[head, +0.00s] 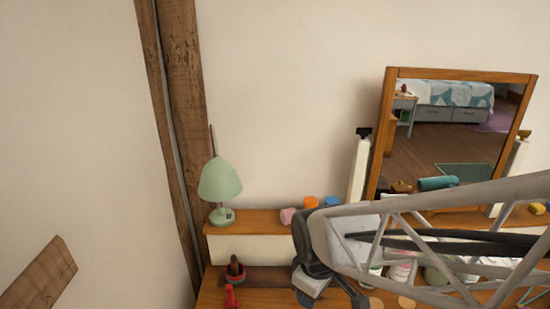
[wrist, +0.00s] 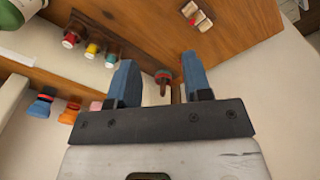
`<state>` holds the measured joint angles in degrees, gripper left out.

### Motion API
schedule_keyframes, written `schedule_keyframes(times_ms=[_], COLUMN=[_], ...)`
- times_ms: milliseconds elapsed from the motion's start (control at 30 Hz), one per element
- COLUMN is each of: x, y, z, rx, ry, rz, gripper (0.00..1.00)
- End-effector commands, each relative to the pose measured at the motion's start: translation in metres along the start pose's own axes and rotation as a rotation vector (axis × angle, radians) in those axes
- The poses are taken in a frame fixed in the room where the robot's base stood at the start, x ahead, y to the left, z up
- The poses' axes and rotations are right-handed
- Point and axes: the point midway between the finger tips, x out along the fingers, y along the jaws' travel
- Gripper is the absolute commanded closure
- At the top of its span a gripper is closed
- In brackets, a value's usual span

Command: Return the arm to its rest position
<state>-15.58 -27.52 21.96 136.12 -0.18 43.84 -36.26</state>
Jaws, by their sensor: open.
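My arm (head: 430,235) reaches in from the right edge of the head view, over the wooden dresser top. Its wrist end is low, near the front of the dresser, and hides part of the items behind it. In the wrist view my gripper (wrist: 160,78) shows two blue fingers held wide apart with nothing gripped. A small red-and-brown item (wrist: 162,77) shows beyond the gap between the fingers; its distance is hard to tell.
A green lamp (head: 220,187) stands on the raised shelf at left. A framed mirror (head: 388,130) stands behind my arm. Several jars (head: 400,268) stand beneath my arm. Wall space above is clear.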

Motion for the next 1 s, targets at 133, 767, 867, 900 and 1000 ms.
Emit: schedule_keyframes(times_ms=[133,767,867,900,1000], x=[-0.036,-0.127,-0.129,-0.129,-0.129], y=[0.012,0.016,0.015,0.015,0.015], z=[0.028,0.118,0.12,0.12,0.12], rx=[0.218,0.909,0.924,0.926,0.925], ry=[0.025,0.112,0.113,0.113,0.113], rz=[0.027,0.093,0.093,0.093,0.093], gripper=[0.55,0.55,0.55,0.55,0.55])
